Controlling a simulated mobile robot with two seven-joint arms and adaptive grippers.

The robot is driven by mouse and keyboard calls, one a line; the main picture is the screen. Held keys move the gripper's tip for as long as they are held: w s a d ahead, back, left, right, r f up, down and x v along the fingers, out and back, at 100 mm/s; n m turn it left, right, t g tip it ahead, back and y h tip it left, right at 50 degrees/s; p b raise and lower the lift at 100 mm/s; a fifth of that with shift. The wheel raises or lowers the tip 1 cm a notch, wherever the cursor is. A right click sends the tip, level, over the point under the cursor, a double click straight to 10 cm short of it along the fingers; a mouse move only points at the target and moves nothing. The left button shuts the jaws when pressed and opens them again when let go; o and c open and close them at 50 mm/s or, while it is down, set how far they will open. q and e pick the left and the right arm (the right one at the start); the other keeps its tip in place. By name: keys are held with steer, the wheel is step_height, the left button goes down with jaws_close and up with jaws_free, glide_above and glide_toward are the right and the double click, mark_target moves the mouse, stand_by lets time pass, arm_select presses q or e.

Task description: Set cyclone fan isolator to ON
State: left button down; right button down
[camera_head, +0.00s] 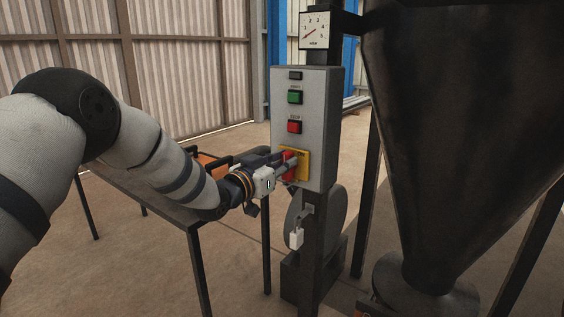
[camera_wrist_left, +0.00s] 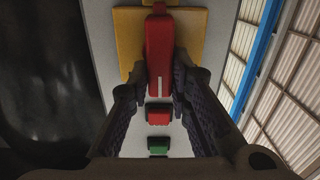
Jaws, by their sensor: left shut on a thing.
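The cyclone fan isolator is a red handle on a yellow plate (camera_head: 305,163), low on a grey control box (camera_head: 310,100) fixed to a dark post. My left gripper (camera_head: 288,162) is at the handle and partly hides it. In the left wrist view the red handle (camera_wrist_left: 159,50) lies between the two fingers (camera_wrist_left: 158,90), which are shut on it. A white mark shows on the handle's end near the fingers. The plate's ON and OFF lettering is not readable. My right gripper is not in view.
Above the isolator are a red stop button (camera_head: 295,127) and a green start button (camera_head: 295,97). A dial gauge (camera_head: 315,30) tops the post. A large dark hopper (camera_head: 440,120) stands close right; a table (camera_head: 150,190) stands left.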

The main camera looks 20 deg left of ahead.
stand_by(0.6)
arm_select(q)
steer(key=c, duration=1.5)
jaws_free()
steer(key=v, duration=1.2)
